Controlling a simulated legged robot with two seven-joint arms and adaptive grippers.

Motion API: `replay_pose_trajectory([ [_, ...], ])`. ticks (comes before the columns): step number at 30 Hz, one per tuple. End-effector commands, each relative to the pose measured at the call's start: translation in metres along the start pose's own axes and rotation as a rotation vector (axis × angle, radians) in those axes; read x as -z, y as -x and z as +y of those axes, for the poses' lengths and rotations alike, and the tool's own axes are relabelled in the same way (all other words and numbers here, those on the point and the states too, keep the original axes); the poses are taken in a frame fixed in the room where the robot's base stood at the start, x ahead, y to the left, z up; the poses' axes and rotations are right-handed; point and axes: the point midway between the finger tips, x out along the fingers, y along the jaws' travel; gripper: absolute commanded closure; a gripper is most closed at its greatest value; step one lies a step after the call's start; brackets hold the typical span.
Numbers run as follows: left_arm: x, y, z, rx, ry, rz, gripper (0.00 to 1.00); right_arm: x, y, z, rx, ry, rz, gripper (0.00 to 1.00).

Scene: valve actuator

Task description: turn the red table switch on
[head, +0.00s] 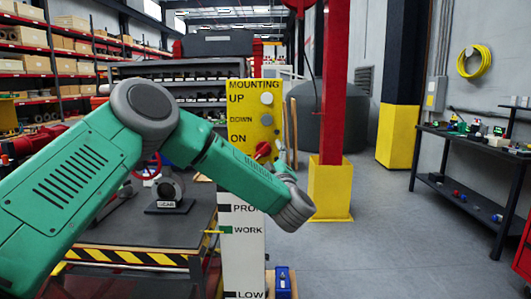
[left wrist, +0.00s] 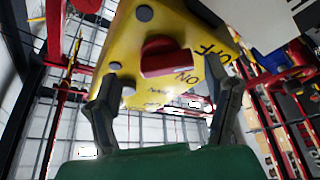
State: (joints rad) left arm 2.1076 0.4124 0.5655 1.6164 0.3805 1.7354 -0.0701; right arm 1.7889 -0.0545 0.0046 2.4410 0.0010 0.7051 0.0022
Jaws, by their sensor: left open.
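The yellow panel (head: 240,126) stands on a white post in the middle of the head view, marked MOUNTING, UP, DOWN and ON. The red switch (head: 263,150) is on its lower part, just above my left forearm. In the left wrist view the red switch (left wrist: 168,60) is a knob on the yellow panel (left wrist: 120,50), with ON and OFF lettering beside it. My left gripper (left wrist: 163,98) has its fingers spread, with the knob ahead, between and beyond them. No contact shows. The fingers are not clear in the head view. My right gripper is not in view.
A dark workbench (head: 110,232) with a striped edge stands left of the panel. A red post with a yellow base (head: 330,190) is right of it. A blue box (head: 283,280) sits by the white post's foot.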

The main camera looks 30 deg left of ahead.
Motion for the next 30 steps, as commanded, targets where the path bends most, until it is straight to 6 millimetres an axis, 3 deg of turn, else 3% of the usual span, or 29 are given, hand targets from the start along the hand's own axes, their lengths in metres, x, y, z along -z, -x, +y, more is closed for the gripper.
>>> replay_pose_trajectory([
  [6, 0.0, -0.024, -0.004, 0.004, 0.001, -0.001, 0.29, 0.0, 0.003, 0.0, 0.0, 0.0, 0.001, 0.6],
  [16, 0.0, -0.026, -0.002, 0.001, 0.0, -0.001, 0.29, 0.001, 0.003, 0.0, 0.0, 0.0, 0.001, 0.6],
  [21, -0.001, -0.025, 0.0, 0.0, -0.002, -0.001, 0.79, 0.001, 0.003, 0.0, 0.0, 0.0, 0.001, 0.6],
  [30, -0.002, -0.024, -0.003, -0.005, -0.017, -0.007, 0.79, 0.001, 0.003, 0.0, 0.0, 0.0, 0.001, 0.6],
])
